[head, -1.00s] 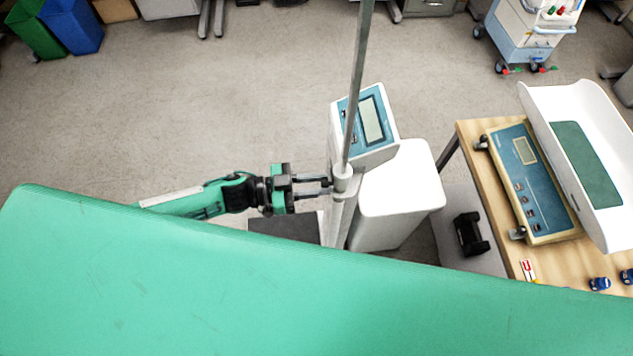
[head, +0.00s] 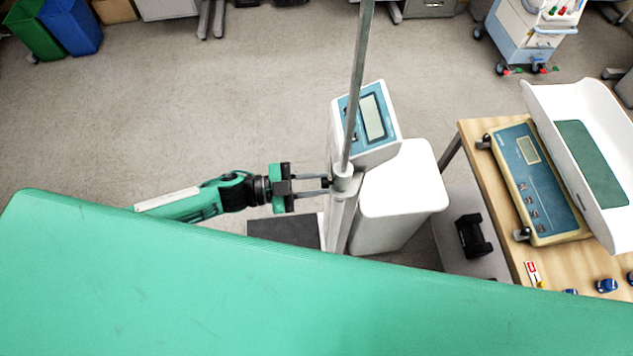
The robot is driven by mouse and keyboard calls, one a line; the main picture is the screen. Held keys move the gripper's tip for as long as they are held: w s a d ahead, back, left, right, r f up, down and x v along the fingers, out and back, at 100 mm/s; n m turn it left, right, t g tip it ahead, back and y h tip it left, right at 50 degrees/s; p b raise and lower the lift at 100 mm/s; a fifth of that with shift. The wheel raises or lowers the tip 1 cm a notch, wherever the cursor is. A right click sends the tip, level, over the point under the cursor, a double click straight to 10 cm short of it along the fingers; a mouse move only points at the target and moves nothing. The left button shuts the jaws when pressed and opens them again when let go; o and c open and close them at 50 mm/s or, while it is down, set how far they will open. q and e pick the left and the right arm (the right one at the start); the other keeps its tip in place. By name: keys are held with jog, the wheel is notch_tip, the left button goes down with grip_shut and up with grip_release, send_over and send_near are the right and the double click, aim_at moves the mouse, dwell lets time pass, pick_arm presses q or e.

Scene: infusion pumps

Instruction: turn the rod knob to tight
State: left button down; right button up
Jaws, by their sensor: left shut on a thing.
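A grey metal rod (head: 357,85) stands upright and passes into a light collar (head: 347,183) on top of a white post. The rod knob is at the collar's left side; it is small and mostly hidden by my fingertips, so its turn position cannot be read. My left gripper (head: 328,187) comes in level from the left, its two dark fingers closed on the knob beside the collar. My right gripper is not in view.
A display unit (head: 372,122) with a blue panel stands behind the rod, above a white housing (head: 402,195). A wooden table (head: 480,165) at the right carries a baby scale (head: 538,180) with a white tray. Open floor lies left of the rod.

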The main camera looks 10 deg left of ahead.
pick_arm(q)
jog(key=c, duration=1.2)
grip_release()
jog(key=b+v, duration=0.5)
jog(key=v, duration=0.9)
jog(key=shift+d, duration=0.1)
